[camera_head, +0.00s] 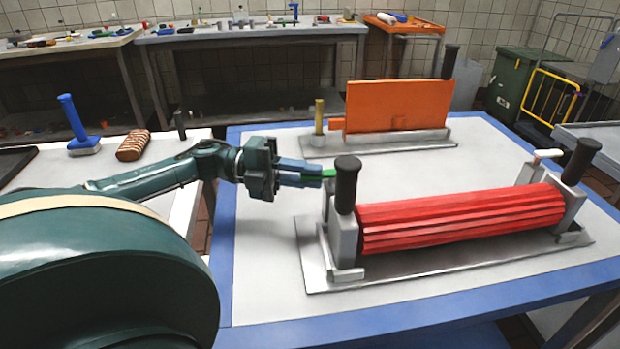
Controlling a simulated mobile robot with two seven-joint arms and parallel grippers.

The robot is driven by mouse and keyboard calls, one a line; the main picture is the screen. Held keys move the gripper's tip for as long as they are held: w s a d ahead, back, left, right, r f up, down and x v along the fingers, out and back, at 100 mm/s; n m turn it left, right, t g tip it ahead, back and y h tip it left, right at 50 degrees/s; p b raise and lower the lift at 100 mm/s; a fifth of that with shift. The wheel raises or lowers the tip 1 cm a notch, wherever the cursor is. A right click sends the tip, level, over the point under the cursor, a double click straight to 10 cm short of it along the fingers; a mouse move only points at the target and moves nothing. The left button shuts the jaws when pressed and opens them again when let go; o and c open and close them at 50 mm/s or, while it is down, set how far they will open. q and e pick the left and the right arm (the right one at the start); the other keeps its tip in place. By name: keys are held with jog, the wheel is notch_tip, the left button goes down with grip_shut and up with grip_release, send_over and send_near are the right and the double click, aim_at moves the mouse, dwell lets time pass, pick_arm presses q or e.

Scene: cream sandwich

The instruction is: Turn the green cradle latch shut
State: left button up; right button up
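The green cradle latch (329,173) shows as a thin green bar at the left end of the red ribbed roller's cradle, beside the left black handle. My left gripper (318,174) reaches in from the left. Its two blue-grey fingers lie close together on either side of the green bar and appear shut on it. The fingers hide part of the latch, and the black handle stands next to its right end. The red roller (460,217) lies lengthwise in the grey cradle (343,233). My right gripper is not in view.
A black handle (346,185) stands upright at the roller's left end, another (580,160) tilts at its right end, near a white-topped lever (547,154). An orange block (398,104) stands behind. The blue-edged table (262,270) is bare at front left.

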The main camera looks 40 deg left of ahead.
pick_arm(q)
jog(key=shift+w+d, duration=0.2)
jog(key=shift+d, duration=0.2)
jog(key=shift+c, duration=0.2)
grip_shut()
